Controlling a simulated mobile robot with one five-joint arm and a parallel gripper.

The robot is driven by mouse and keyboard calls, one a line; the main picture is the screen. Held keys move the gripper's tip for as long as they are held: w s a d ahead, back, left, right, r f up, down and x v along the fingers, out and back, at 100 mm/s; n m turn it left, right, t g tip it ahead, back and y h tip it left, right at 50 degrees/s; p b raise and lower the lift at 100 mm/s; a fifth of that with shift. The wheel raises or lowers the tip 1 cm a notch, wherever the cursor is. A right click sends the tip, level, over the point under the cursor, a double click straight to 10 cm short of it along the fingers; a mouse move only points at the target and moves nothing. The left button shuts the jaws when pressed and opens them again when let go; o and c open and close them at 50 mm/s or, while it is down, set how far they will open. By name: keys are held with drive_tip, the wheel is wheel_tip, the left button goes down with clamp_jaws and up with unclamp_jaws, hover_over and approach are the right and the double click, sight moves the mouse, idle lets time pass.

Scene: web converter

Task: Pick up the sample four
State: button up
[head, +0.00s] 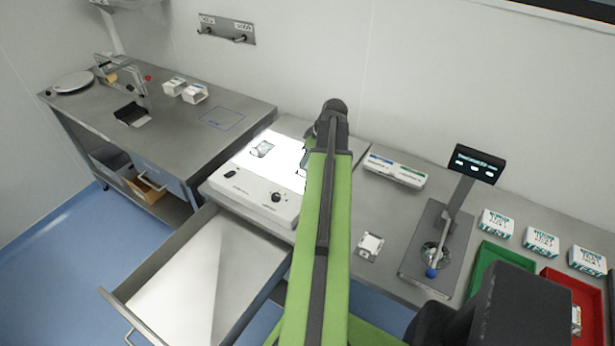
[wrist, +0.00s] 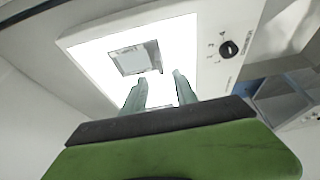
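A flat, clear-looking sample with a grey edge (head: 262,149) lies on the lit white panel of the light box. It also shows in the wrist view (wrist: 131,61), just beyond my fingertips and left of centre. No number is readable on it, so I cannot tell whether it is sample four. My gripper (wrist: 160,82) is open over the panel, with a gap between its two greenish fingers. In the head view my green arm hides most of the gripper. A thin grey edge shows between the fingers, too unclear to name.
The light box (head: 250,192) has dark knobs on its front. An open drawer (head: 205,275) juts out below it. Right of my arm are a small white item (head: 369,245), a stand with a display (head: 477,163), a green tray (head: 488,268) and a red tray (head: 592,310).

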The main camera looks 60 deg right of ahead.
sight(305, 169)
drive_tip(key=b+x, duration=0.2)
drive_tip(key=s+b+x, duration=0.1)
drive_tip(key=b+x, duration=0.1)
drive_tip(key=shift+w+f+b, duration=0.1)
drive_tip(key=shift+f+b, duration=0.25)
drive_tip(key=shift+f, duration=0.1)
drive_tip(key=shift+w+f+b, duration=0.2)
drive_tip(key=shift+f+b, duration=0.1)
drive_tip(key=shift+r, duration=0.15)
drive_tip(key=shift+c, duration=0.3)
clamp_jaws()
